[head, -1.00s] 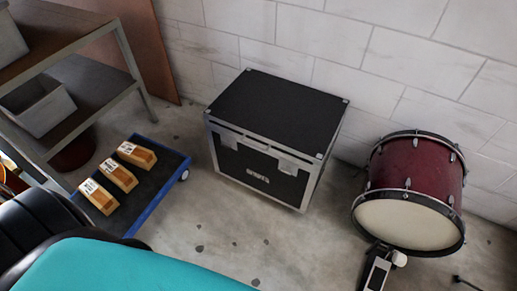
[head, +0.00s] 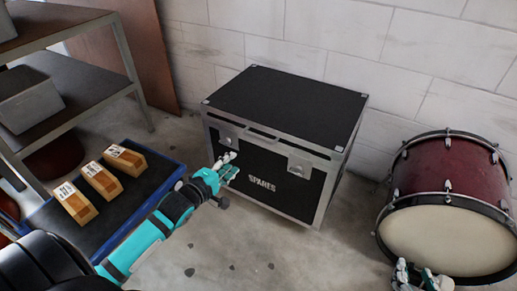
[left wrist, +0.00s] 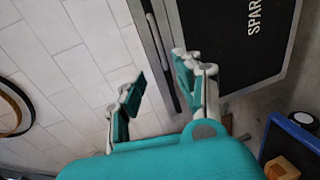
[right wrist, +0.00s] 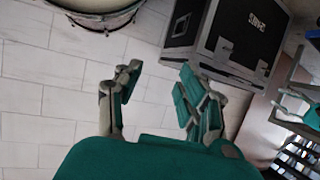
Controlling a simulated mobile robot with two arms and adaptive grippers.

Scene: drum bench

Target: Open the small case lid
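The black case (head: 282,105) with silver edges and SPARES on its front stands on the floor by the wall, its lid (head: 290,98) shut. Two latch plates sit on the front, the left one (head: 228,133) partly behind my gripper and the right one (head: 300,165) clear. My left gripper (head: 228,165) is in front of the case's left front; in the left wrist view its fingers (left wrist: 155,80) are apart with nothing between them. My right gripper (head: 415,272) shows at the bottom right in front of the drum; in the right wrist view its fingers (right wrist: 155,85) are apart and empty.
A red bass drum (head: 445,205) stands to the right of the case. A blue-edged trolley (head: 160,190) with several orange-brown boxes (head: 100,180) stands at the left, beside a shelf with grey bins (head: 30,105). Bare floor lies in front of the case.

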